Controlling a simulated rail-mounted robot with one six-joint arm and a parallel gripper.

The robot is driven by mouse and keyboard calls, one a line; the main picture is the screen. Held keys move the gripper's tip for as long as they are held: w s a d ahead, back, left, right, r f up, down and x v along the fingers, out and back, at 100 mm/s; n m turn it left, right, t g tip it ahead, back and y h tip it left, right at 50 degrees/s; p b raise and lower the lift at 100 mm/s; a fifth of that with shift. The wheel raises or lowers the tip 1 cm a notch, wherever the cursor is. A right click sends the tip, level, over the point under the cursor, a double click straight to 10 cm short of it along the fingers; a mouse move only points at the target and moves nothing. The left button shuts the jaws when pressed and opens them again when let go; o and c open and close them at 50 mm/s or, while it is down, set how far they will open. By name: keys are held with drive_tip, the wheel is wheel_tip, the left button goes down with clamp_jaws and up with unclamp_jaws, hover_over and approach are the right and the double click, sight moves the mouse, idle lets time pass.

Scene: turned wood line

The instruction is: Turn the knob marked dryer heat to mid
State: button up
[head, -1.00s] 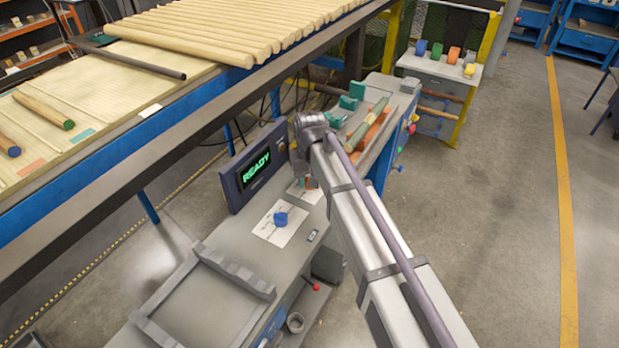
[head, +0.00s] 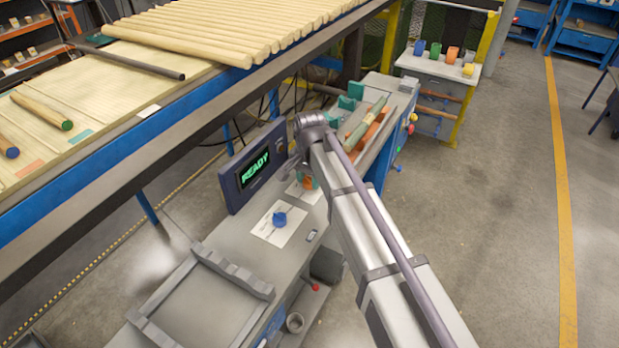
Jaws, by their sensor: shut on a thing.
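A blue knob (head: 280,218) sits on a white plate (head: 268,236) on the grey console top (head: 225,236). A second white plate (head: 311,196) lies behind it to the right, with a small orange knob (head: 308,183) on it. The marks on both plates are too small to read, so I cannot tell which is dryer heat. My gripper (head: 304,178) points down at the orange knob and is shut on it. My wrist and forearm hide most of the jaws and part of this plate. The knob's pointer setting cannot be made out.
A screen reading READY (head: 254,165) stands just left of the knobs. A grey frame (head: 186,268) lies at the console's near end. The conveyor (head: 190,118) with wooden rods runs along the left.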

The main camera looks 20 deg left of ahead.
drive_tip(key=shift+m, duration=0.3)
drive_tip(key=o, duration=0.9)
wheel_tip(320, 180, up, 11)
drive_tip(key=p, duration=1.1)
drive_tip(key=shift+f, duration=0.1)
